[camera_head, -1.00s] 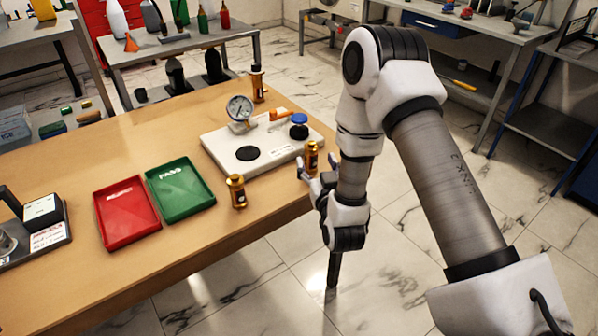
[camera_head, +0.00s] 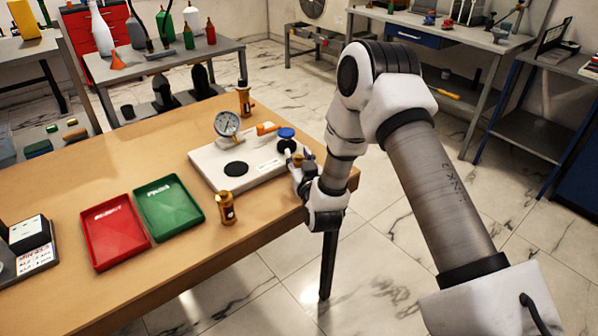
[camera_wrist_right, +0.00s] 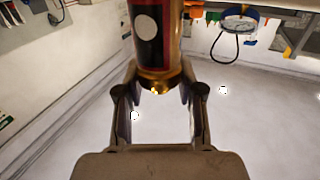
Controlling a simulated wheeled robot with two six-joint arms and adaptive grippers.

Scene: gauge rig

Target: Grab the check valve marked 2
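My right gripper (camera_head: 298,168) is by the right corner of the white gauge plate, at the table's right edge. A brass check valve with a dark, red-edged label and pale disc fills the top middle of the right wrist view (camera_wrist_right: 150,28). The fingers (camera_wrist_right: 160,75) meet its sides near the lower end, shut on it. In the head view it is mostly hidden by the gripper. Its number is not readable. Another brass valve (camera_head: 226,208) stands in front of the plate, and one (camera_head: 243,98) behind it. My left gripper is not in view.
The white gauge plate (camera_head: 210,170) carries a dial gauge (camera_head: 227,124), an orange handle and a blue knob (camera_head: 286,133). A red tray (camera_head: 114,232) and a green tray (camera_head: 168,208) lie to the left. Bare wood (camera_head: 185,265) is free in front of them.

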